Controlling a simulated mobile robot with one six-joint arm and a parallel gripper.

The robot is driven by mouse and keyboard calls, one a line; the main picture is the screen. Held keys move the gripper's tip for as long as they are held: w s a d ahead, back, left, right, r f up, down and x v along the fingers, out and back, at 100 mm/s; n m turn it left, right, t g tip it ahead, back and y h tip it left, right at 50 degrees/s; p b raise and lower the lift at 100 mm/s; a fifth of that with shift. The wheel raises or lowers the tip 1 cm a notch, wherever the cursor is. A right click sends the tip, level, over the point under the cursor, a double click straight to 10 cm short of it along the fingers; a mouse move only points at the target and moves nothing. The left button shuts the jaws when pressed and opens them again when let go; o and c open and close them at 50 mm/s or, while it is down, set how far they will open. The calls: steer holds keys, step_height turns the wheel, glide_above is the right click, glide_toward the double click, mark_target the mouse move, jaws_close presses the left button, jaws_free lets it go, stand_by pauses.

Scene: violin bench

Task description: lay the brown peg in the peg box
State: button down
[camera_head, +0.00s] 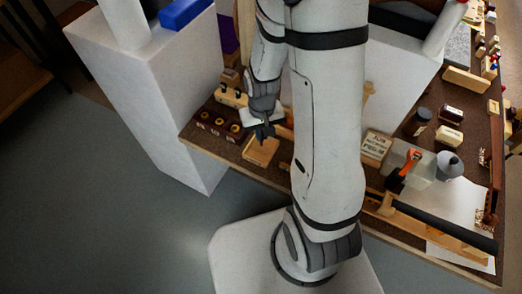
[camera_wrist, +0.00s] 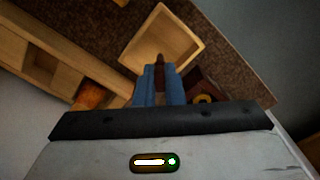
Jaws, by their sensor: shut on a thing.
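My gripper (camera_wrist: 160,72) is shut on the brown peg (camera_wrist: 159,59), whose dark tip shows between the blue fingers in the wrist view. A shallow, open, light wooden tray, which looks like the peg box (camera_wrist: 185,33), lies just past the fingertips, and the peg's tip overlaps its interior in the picture. I cannot tell the height of the peg above it. In the head view the tray (camera_head: 261,154) lies near the bench's front edge, with my gripper (camera_head: 264,133) at its far side. The peg cannot be made out there.
A dark block with brass-ringed holes (camera_head: 217,122) stands left of the tray; part of it (camera_wrist: 203,97) shows close to the fingers. A compartmented wooden box (camera_wrist: 40,55) lies left in the wrist view. A white pillar (camera_head: 150,100) stands left of the bench.

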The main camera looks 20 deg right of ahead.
steer(key=shift+f+b, duration=1.3)
steer(key=shift+f, duration=0.25)
stand_by(0.4)
steer(key=c, duration=1.5)
jaws_free()
steer(key=shift+o, duration=0.2)
steer(key=shift+r, duration=0.1)
steer(key=shift+r, duration=3.85)
